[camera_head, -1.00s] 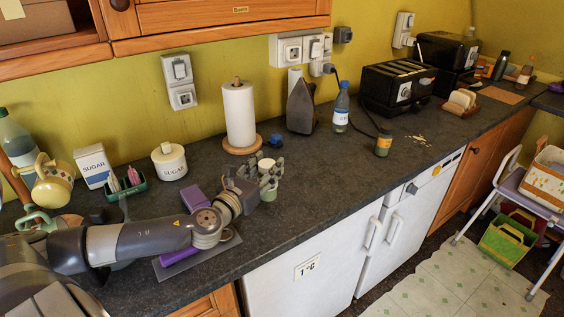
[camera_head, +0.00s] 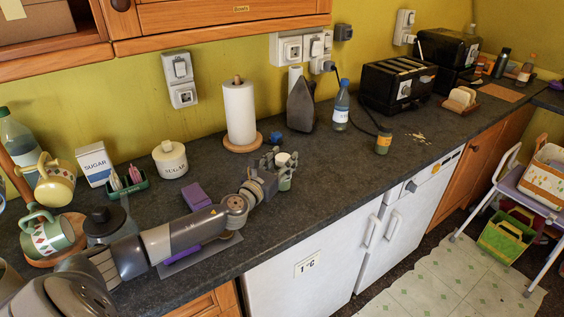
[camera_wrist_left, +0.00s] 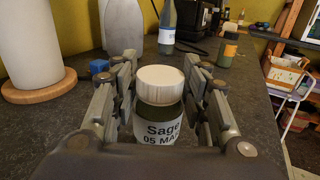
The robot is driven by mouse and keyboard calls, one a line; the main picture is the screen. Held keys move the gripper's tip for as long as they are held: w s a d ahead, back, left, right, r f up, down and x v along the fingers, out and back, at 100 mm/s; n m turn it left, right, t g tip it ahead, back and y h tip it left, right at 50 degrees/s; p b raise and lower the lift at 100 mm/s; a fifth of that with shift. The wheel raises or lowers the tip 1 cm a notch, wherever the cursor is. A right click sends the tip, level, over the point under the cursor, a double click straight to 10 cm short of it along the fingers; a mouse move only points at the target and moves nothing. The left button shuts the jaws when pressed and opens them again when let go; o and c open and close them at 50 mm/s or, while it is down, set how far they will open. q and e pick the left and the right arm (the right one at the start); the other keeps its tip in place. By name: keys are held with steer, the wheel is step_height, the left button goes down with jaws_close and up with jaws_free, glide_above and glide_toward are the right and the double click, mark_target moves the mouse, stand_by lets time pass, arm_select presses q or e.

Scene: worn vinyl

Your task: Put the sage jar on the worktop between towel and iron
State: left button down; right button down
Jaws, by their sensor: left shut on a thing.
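The sage jar, with a white lid and green body, is in my left gripper (camera_head: 279,172), its lid (camera_head: 283,158) on top. In the left wrist view the jar (camera_wrist_left: 158,118) stands upright between the fingers (camera_wrist_left: 160,95), its "Sage" label facing the camera. Its base is hidden, so I cannot tell whether it touches the worktop. The white paper towel roll (camera_head: 239,115) stands on a round wooden base, behind and left of the jar. The grey iron (camera_head: 301,104) stands upright near the wall, behind and slightly right. My right gripper is not in view.
A small blue object (camera_head: 276,138) lies between towel and iron; it also shows in the wrist view (camera_wrist_left: 99,66). A blue-capped bottle (camera_head: 341,105) and a spice jar (camera_head: 384,142) stand right of the iron.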

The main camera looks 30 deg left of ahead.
arm_select(q)
steer(key=shift+f, duration=0.15)
steer(key=c, duration=0.9)
jaws_free()
steer(key=shift+s+d+b, duration=0.15)
steer(key=shift+s+b, duration=0.15)
steer(key=shift+s, duration=1.7)
steer(key=shift+s+d+b, duration=0.2)
steer(key=shift+s+b, duration=0.15)
steer(key=shift+s, duration=1.65)
steer(key=shift+s+d+b, duration=0.15)
steer(key=shift+s+b, duration=0.15)
steer(key=shift+s, duration=1.7)
